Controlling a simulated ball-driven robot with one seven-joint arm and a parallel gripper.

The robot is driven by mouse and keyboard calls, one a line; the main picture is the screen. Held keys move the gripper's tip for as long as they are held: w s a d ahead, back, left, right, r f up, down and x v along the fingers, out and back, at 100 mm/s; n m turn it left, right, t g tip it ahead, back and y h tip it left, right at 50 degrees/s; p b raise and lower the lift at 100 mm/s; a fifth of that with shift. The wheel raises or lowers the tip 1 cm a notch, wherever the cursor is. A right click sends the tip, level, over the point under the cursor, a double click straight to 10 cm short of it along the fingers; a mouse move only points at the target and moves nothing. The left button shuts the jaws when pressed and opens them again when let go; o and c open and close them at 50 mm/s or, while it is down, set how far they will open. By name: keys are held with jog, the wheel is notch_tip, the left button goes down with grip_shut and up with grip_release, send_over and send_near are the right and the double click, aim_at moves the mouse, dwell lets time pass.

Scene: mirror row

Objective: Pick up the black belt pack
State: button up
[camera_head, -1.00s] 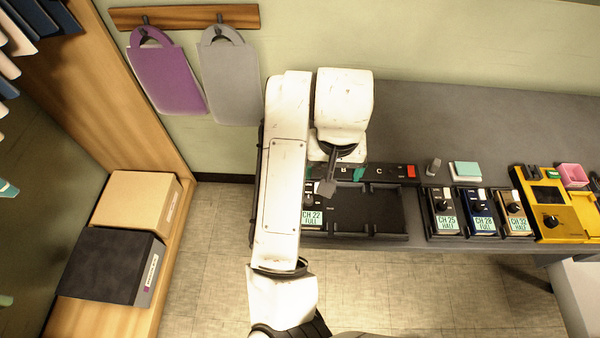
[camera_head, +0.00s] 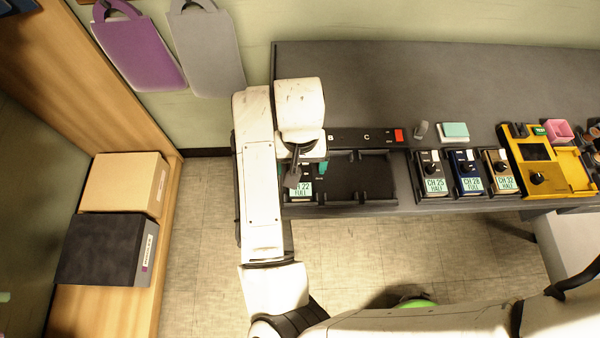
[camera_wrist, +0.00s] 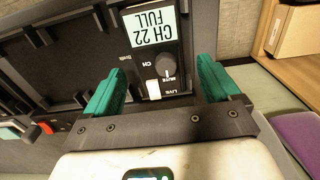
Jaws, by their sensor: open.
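A black belt pack (camera_head: 299,193) labelled CH 22 FULL sits in the left end of a dark tray (camera_head: 345,211) on the grey counter. My gripper (camera_head: 302,170) is over its back end, and my wrist hides part of it. In the wrist view the pack (camera_wrist: 145,57) shows its label, a knob and a white switch. My gripper's teal fingers (camera_wrist: 160,85) are open, one on each side of the pack's switch end. A gap shows on both sides; they do not grip it.
Other packs stand to the right: CH 25 (camera_head: 434,188), blue CH 28 (camera_head: 469,185) and tan CH 32 (camera_head: 504,183). A yellow tester (camera_head: 548,180) is beyond them. A labelled strip with a red block (camera_head: 398,135) runs behind the tray. The counter's back is clear.

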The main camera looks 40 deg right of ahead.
jog(key=shift+f, duration=1.15)
jog(key=c, duration=1.2)
jog(key=shift+r, duration=0.1)
jog(key=shift+c, duration=0.2)
